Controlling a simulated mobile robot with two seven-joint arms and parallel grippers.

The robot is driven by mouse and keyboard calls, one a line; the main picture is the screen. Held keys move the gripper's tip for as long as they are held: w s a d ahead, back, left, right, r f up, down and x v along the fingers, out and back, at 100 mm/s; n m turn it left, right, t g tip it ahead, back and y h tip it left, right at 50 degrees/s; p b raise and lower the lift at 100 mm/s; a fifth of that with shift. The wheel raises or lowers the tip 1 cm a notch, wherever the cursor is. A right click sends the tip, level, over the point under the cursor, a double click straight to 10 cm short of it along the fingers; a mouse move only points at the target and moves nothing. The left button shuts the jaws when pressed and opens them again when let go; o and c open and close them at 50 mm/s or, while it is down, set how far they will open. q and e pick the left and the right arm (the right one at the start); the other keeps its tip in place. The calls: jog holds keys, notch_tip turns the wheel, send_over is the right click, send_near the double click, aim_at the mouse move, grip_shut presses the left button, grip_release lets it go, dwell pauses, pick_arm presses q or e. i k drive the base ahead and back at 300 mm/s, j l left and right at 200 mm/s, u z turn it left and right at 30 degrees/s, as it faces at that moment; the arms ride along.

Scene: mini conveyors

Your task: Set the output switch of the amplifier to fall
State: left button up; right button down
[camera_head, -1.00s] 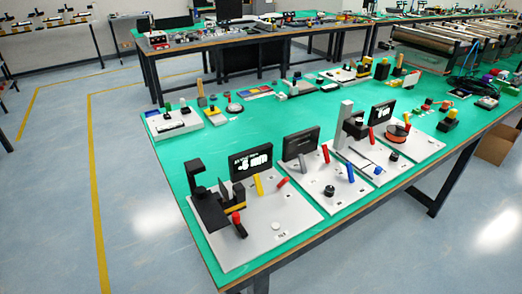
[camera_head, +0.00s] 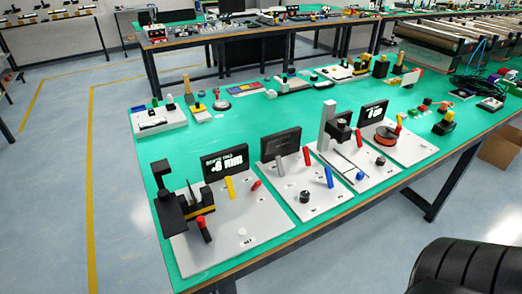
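Several grey plates with small displays and coloured levers stand along the near edge of a green table; I cannot tell which is the amplifier. The nearest plate (camera_head: 232,221) has a lit black display (camera_head: 225,163), a yellow lever (camera_head: 229,188), a red lever (camera_head: 256,185) and a red-topped stick (camera_head: 203,229). The second plate (camera_head: 325,197) has a dark screen (camera_head: 281,146), a blue lever (camera_head: 329,177), a red lever (camera_head: 306,156) and a black knob (camera_head: 305,196). Lever labels are too small to read. Neither gripper is in view.
A black ribbed shape (camera_head: 455,267) fills the lower right corner. Green table surface (camera_head: 252,112) is free behind the plates. More devices line its far side. Open floor (camera_head: 120,200) lies to the left, and a cardboard box (camera_head: 503,147) stands under the table at right.

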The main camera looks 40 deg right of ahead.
aim_at(278, 159)
jog(key=k+l+u, duration=0.15)
jog(key=l, duration=0.15)
jog(key=l+u, duration=0.15)
jog(key=l, duration=0.15)
jog(key=k+l+u, duration=0.15)
jog(key=k+l, duration=0.15)
jog(key=l, duration=0.25)
jog(key=k+l, duration=0.15)
jog(key=l, duration=0.25)
jog(key=k+l+u, duration=0.1)
jog(key=l, duration=0.35)
jog(key=k+l, duration=0.25)
jog(key=l, duration=0.15)
